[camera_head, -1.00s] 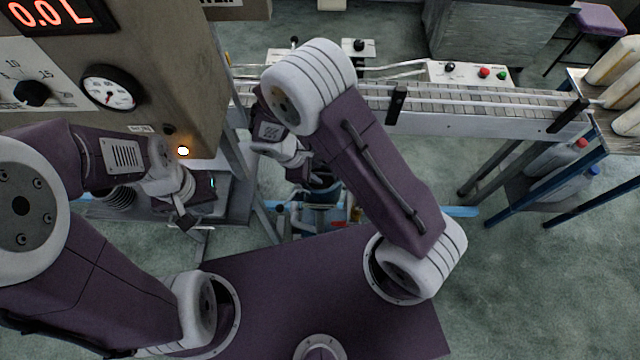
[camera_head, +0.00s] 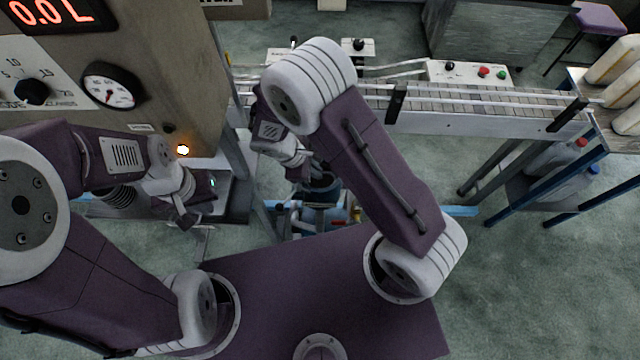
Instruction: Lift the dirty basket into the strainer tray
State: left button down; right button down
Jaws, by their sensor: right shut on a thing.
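My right gripper (camera_head: 306,178) reaches down behind its own forearm, at the middle of the head view. It is shut on a dark round basket (camera_head: 323,188), which is partly hidden by the gripper and arm. Below the basket is a low assembly with pale, blue, red and yellow parts (camera_head: 318,218). I cannot tell which part of it is the strainer tray, or whether the basket touches it. My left gripper (camera_head: 186,222) hangs in front of the filling machine, apart from the basket.
The filling machine (camera_head: 150,60) with a gauge and lit display stands at the upper left. A conveyor (camera_head: 460,122) runs across the back. A blue-legged table (camera_head: 590,150) with pale containers stands at the right. Open floor lies at the lower right.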

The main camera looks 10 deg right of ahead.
dwell(0.9)
notch_tip(320, 180, up, 18)
jog(key=shift+b, duration=0.3)
dwell(0.4)
